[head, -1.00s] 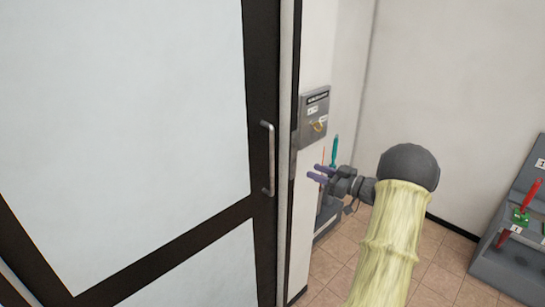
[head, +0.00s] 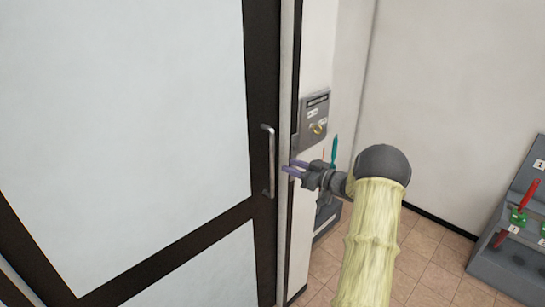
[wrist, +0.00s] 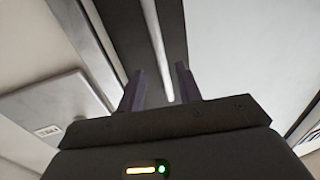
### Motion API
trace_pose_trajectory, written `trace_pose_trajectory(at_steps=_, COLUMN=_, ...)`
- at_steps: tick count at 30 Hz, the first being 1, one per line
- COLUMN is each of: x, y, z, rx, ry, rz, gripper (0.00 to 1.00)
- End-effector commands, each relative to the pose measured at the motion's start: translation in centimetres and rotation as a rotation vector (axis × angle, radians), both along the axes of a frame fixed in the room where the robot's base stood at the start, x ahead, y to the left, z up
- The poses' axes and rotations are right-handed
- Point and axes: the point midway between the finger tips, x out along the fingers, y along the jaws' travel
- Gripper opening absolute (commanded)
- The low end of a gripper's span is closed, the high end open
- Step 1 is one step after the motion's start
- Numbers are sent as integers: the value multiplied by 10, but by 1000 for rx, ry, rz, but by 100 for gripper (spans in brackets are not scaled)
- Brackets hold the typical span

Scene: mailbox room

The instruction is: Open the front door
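The front door (head: 130,120) fills the left of the head view, with pale panels in a dark frame. It looks shut. Its vertical silver handle (head: 269,160) is on the right side of the dark frame. My gripper (head: 287,168) is just right of the handle, apart from it, with its purple fingers pointing left toward it. In the wrist view the two fingers (wrist: 157,85) are spread open with nothing between them. The silver handle (wrist: 158,50) shows there beyond the fingertips, lined up with the gap between them.
A grey wall panel (head: 314,120) with a brass-coloured part is on the wall right of the door, just above my gripper. A grey rack (head: 500,255) with red and green items stands at the far right. Tiled floor (head: 430,260) between is clear.

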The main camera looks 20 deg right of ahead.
Motion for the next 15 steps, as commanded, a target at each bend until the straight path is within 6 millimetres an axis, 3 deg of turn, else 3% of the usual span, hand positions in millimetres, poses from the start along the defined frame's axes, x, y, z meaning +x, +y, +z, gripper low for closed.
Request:
trace_pose_trajectory(at_steps=9, x=49, y=30, z=2, rx=1, ry=0, rz=1, gripper=35)
trace_pose_trajectory(at_steps=15, x=69, y=42, z=1, rx=1, ry=1, rz=0, gripper=35)
